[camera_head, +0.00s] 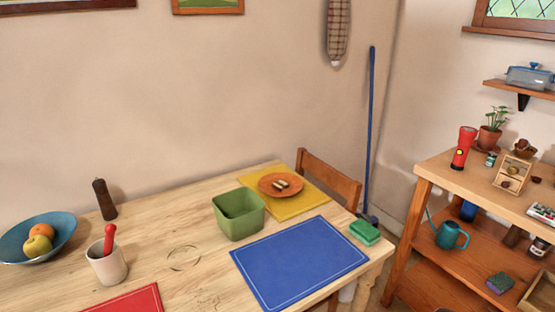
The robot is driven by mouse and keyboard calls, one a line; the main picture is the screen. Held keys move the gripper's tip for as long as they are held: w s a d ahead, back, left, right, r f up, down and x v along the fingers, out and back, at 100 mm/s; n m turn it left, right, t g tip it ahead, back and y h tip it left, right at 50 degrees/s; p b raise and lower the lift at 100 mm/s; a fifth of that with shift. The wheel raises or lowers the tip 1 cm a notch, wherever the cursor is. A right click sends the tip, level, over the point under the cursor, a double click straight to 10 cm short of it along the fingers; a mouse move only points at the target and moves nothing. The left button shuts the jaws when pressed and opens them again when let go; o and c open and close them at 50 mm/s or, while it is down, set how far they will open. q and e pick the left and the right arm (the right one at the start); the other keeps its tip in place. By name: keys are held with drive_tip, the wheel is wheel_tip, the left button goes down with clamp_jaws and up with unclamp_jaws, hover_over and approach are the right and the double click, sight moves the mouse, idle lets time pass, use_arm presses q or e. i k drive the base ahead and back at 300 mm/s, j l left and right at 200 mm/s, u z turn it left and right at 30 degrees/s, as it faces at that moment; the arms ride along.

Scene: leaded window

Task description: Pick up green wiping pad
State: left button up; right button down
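A bright green pad-like block (364,232) lies flat at the right end of the wooden table, just beyond the upper right corner of the blue placemat (300,260). A second, smaller pad with a dark green top (500,283) lies on the middle shelf of the wooden shelf unit at the right. I cannot tell for sure which of the two is the green wiping pad. Neither of my grippers is in view.
On the table (160,232) stand a green bin (239,214), an orange plate (270,186) on a yellow mat, a crock (107,264), a pepper mill (104,199) and a fruit bowl (20,242). A chair (330,178) stands behind. A teal watering can (450,235) is on the shelf unit.

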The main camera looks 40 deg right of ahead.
sight(363, 231)
drive_tip(key=z, duration=2)
